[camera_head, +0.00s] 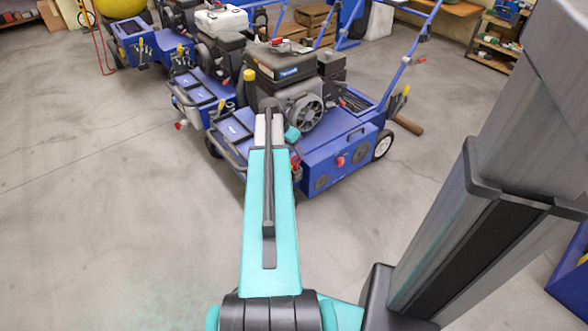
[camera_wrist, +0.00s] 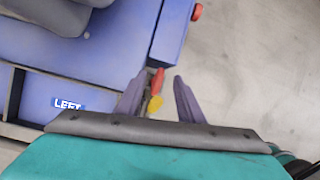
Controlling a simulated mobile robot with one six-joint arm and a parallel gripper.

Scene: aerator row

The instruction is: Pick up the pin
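A small red and yellow piece (camera_wrist: 155,92), which looks like the pin, shows between my gripper's fingers in the wrist view, at the edge of a blue machine (camera_wrist: 100,50). My gripper (camera_wrist: 159,77) is open, with one dark finger on each side of the piece. A gap shows on the right finger's side; I cannot tell whether the left finger touches it. In the head view my arm hides most of the gripper, at the near corner of the nearest blue aerator (camera_head: 318,162). A small orange-red spot (camera_head: 296,168) shows there.
A white-on-blue "LEFT" label (camera_wrist: 68,104) is on the machine. A red knob (camera_head: 340,161) is on the aerator's side panel. Further aerators stand behind to the left. A wooden block (camera_head: 408,125) lies by the wheel. The concrete floor (camera_head: 100,200) at left is clear.

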